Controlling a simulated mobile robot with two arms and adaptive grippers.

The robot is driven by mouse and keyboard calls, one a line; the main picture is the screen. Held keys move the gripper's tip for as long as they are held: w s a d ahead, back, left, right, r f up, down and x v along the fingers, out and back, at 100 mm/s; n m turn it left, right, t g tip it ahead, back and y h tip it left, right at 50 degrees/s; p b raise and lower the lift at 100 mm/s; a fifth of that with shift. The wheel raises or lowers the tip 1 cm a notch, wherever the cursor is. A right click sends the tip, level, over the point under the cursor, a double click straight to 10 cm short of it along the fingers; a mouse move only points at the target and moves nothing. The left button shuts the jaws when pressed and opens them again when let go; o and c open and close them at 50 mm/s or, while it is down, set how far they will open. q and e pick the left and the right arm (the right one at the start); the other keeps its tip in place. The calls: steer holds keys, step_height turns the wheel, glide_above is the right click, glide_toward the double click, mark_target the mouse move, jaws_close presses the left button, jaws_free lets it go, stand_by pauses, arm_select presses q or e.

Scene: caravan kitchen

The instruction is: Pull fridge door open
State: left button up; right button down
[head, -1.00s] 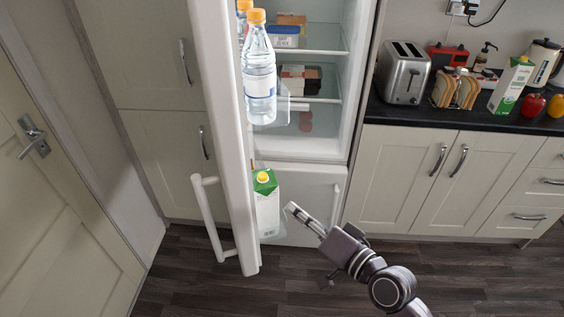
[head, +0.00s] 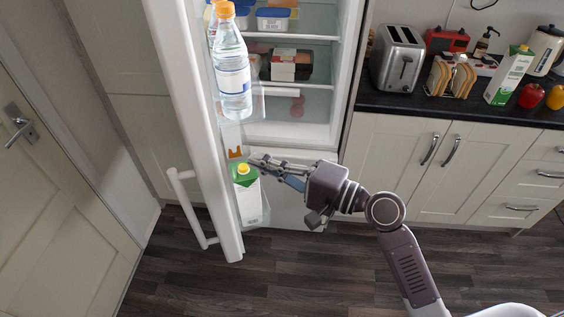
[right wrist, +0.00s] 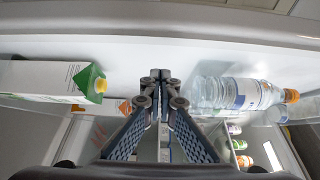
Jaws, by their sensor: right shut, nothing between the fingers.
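The white fridge door (head: 188,110) stands open, swung to the left, with its inner side toward the fridge interior (head: 290,125). Its white bar handle (head: 190,208) is on the outer side, away from my arm. My right gripper (head: 254,160) is shut and empty, on the inner side of the door above the milk carton's top. The right wrist view shows the closed fingertips (right wrist: 160,76) pointing at the door's inner panel (right wrist: 150,55); I cannot tell whether they touch it. My left gripper is not in view.
A water bottle (head: 232,75) and a green-white carton (head: 246,195) stand in the door shelves, close to my gripper; they flank it in the right wrist view. A counter (head: 430,100) with a toaster (head: 398,58) is at the right. The dark floor (head: 300,265) is clear.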

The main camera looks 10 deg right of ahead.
steer(key=a, duration=0.1)
steer(key=a+p, duration=0.1)
steer(key=a, duration=0.1)
steer(key=a+p, duration=0.1)
steer(key=a, duration=0.1)
steer(key=shift+w+a, duration=0.15)
steer(key=shift+w, duration=0.2)
